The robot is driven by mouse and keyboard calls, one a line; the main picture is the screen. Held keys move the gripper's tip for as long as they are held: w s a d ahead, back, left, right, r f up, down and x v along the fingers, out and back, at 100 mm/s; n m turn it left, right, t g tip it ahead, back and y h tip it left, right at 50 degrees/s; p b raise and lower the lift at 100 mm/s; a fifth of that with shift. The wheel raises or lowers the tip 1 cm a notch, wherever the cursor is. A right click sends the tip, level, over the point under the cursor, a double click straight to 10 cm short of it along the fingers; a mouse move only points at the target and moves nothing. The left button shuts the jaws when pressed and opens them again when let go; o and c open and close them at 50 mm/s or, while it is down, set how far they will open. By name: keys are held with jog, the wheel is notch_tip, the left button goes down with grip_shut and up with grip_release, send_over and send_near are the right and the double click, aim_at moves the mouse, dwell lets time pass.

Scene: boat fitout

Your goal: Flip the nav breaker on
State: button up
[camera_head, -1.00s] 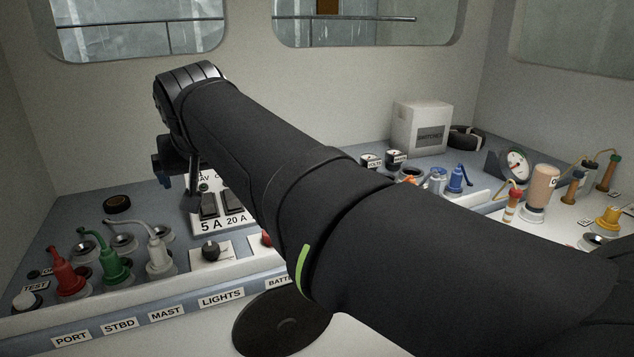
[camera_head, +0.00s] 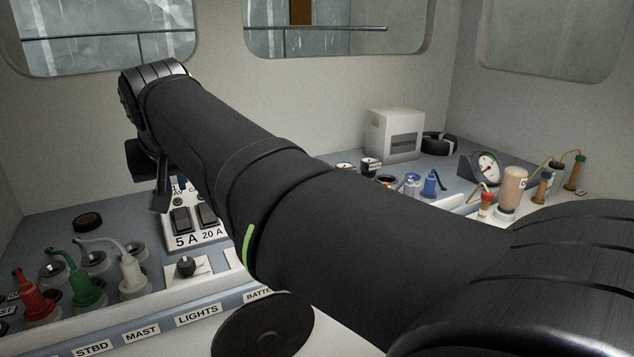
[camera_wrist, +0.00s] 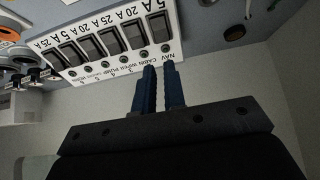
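The white breaker panel (camera_head: 196,236) stands left of centre in the head view, partly covered by my arm. The nav breaker (camera_head: 181,220) is its leftmost black rocker, above a "5 A" label. In the wrist view the panel (camera_wrist: 112,66) appears upside down, with the nav breaker (camera_wrist: 158,30) at its right end. Whether the rocker is on or off is unclear. My gripper (camera_wrist: 161,67) has two blue fingers close together with a narrow gap and nothing visible between them. Their tips are near the NAV label; contact cannot be told.
The cabin breaker (camera_head: 208,212) sits right beside the nav breaker. A round knob (camera_head: 186,267) is in front. Red, green (camera_head: 84,284) and white capped plugs stand at left. A white box (camera_head: 393,134) and gauge (camera_head: 486,167) are at the back right.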

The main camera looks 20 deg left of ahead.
grip_shut()
send_near(180, 211)
jog(key=x, duration=0.5)
jog(key=shift+s+d+f, duration=0.2)
jog(key=shift+f, duration=0.1)
jog(key=shift+w+a+f, duration=0.4)
jog(key=shift+w+a, duration=0.05)
jog(key=shift+w+a+f+g+h, duration=0.2)
jog(key=shift+w+a+g+h, duration=0.2)
jog(key=shift+s+d+f, duration=0.25)
jog(key=shift+s+d, duration=0.3)
jog(key=shift+s, duration=0.05)
jog(key=w+a+r+v, duration=0.1)
jog(key=v, duration=1.2)
jog(key=shift+r, duration=0.4)
